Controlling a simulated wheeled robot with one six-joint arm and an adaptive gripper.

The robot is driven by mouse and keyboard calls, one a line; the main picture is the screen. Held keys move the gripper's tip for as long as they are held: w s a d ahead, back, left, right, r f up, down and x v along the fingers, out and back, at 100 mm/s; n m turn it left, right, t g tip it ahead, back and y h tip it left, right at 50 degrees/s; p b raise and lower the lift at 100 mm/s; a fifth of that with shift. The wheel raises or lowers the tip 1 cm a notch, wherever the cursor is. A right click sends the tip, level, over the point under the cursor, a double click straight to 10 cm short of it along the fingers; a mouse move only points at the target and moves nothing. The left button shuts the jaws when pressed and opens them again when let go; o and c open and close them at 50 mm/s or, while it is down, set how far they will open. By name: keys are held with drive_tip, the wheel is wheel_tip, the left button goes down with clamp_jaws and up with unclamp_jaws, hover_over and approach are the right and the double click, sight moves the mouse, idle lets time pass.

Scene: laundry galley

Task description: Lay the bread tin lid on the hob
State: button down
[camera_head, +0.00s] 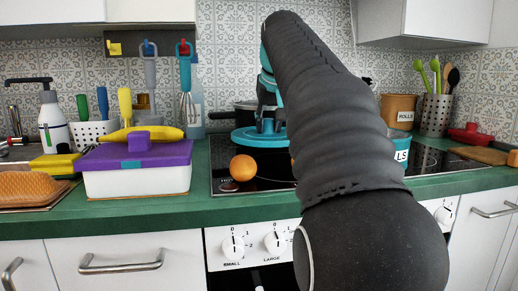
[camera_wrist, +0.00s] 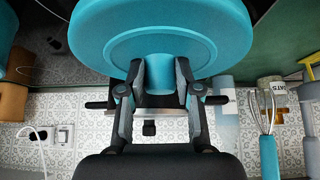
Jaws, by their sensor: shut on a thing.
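My gripper (camera_head: 268,122) is shut on the knob of a round teal lid (camera_head: 258,138). In the wrist view the gripper (camera_wrist: 160,85) has a finger on each side of the knob, and the lid (camera_wrist: 160,32) fills the top. In the head view the lid is level, over the left part of the black hob (camera_head: 225,185). I cannot tell whether it touches anything below. My arm hides the middle of the hob and part of a teal tin (camera_head: 402,150) with a label ending in "LS".
An orange ball-like fruit (camera_head: 243,168) sits on the hob, left of and in front of the lid. A white box with a purple lid (camera_head: 137,153) is to the left. A brown "ROLLS" tin (camera_head: 397,104) stands at the back right.

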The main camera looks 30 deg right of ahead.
drive_tip(key=shift+w+a+f, duration=0.75)
drive_tip(key=shift+w+f, duration=0.05)
drive_tip(key=shift+w, duration=0.25)
drive_tip(key=shift+f+b, duration=0.8)
drive_tip(key=shift+f, duration=1.15)
drive_tip(key=c, duration=1.2)
unclamp_jaws()
drive_tip(key=shift+f, duration=0.15)
drive_tip(key=o, duration=0.4)
